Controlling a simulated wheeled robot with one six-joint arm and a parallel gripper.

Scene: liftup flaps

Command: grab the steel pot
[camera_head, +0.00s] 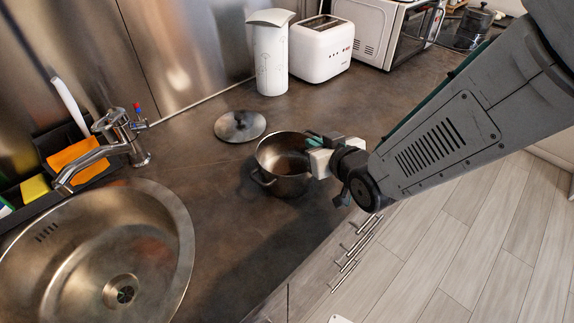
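The steel pot (277,184) stands upright on the dark countertop, right of the sink, without a lid on it. One side handle shows at its lower left. My gripper (310,146) is at the pot's right rim, coming from the right. A greenish finger overlaps the rim in the picture. Whether the fingers touch or clasp the rim or a handle cannot be told, because the gripper body hides that side of the pot.
A round lid (240,126) lies behind the pot. A white canister (270,58), a toaster (321,49) and a microwave (378,30) stand at the back. The sink (172,215) and faucet (96,152) are at left. The counter's front edge with drawer handles is close below.

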